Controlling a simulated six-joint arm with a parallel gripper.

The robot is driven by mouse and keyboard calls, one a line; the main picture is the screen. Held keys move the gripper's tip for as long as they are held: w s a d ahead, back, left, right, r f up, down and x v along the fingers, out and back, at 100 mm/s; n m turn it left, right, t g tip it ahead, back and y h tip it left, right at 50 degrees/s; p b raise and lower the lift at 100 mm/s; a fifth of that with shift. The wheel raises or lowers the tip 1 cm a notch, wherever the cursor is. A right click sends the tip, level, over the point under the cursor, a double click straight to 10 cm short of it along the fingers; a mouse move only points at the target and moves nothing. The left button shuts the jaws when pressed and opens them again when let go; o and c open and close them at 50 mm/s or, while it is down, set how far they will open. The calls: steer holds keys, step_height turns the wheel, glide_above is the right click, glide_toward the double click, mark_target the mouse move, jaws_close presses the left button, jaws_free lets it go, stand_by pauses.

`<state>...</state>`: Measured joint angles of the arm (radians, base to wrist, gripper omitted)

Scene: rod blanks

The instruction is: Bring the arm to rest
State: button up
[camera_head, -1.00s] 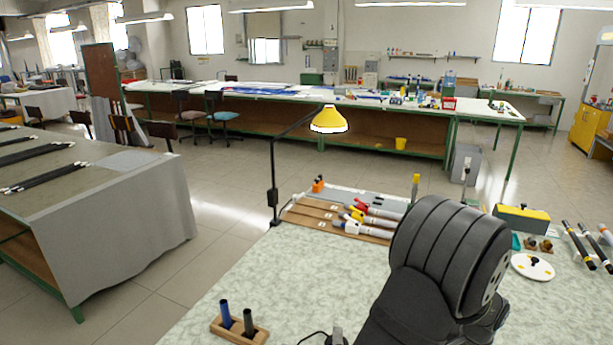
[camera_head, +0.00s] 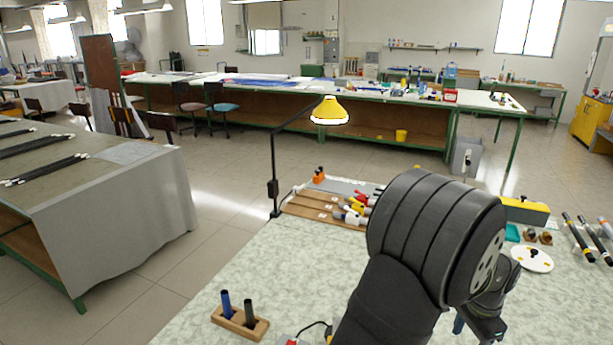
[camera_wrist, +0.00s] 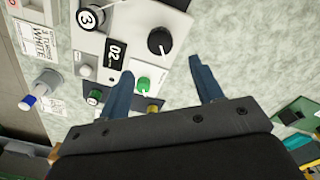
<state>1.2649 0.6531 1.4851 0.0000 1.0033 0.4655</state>
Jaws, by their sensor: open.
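My arm (camera_head: 430,235) rises from the lower edge of the head view, bent over the right part of the speckled table. My gripper shows only partly in the head view, at the lower right behind the arm, with a blue finger (camera_head: 459,324). In the wrist view my gripper (camera_wrist: 160,68) has its two blue fingers well apart, with nothing held between them. Behind the fingers is a pale control box (camera_wrist: 125,60) with knobs, a green button and a "02" display. I cannot tell the height of the fingers above it.
A lamp (camera_head: 329,112) and a brown rack (camera_head: 322,208) with several tools are at the back. A white disc (camera_head: 532,262), a yellow-topped box (camera_head: 522,210) and several dark rods (camera_head: 588,240) lie right. The table's left-middle is clear.

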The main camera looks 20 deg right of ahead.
steer(key=s+r+n, duration=0.2)
steer(key=r+n, duration=0.1)
steer(key=r, duration=0.5)
steer(key=s+r+n, duration=0.3)
steer(key=r, duration=0.4)
steer(key=shift+r, duration=0.35)
steer(key=shift+f, duration=0.15)
steer(key=w+f, duration=0.1)
steer(key=f, duration=0.7)
steer(key=w+f+m, duration=0.1)
steer(key=w+f, duration=0.1)
steer(key=f, duration=0.7)
steer(key=w+f+m, duration=0.1)
steer(key=w+f, duration=0.1)
steer(key=f, duration=0.6)
steer(key=shift+f, duration=0.15)
